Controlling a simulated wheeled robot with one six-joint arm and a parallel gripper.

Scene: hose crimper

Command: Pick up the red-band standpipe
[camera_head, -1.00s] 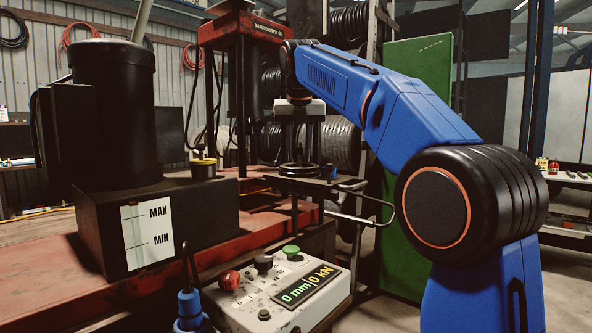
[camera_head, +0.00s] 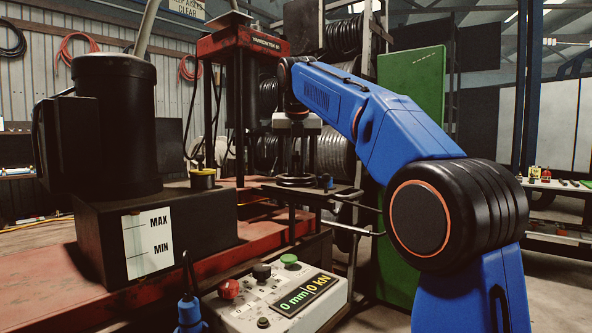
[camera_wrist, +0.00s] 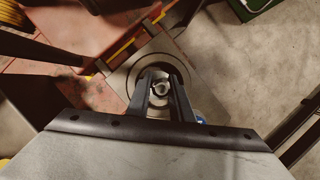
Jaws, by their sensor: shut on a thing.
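My gripper (camera_head: 299,166) points down over a small dark shelf (camera_head: 339,190) beside the press. In the wrist view its two dark fingers (camera_wrist: 163,76) are closed around a small round metal part, seen end-on, which I take to be the standpipe (camera_wrist: 163,89). No red band shows on it, and its sides are mostly hidden by the fingers. A dark ring-shaped base (camera_head: 296,181) lies on the shelf under the fingers, and it circles the part in the wrist view. I cannot tell whether the part is clear of the base.
A small blue item (camera_head: 327,181) stands on the shelf right of the ring. The red press (camera_head: 240,45) rises behind and left. A control box (camera_head: 276,300) is in front, a black tank (camera_head: 155,230) at left, and a green panel (camera_head: 413,90) behind my arm.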

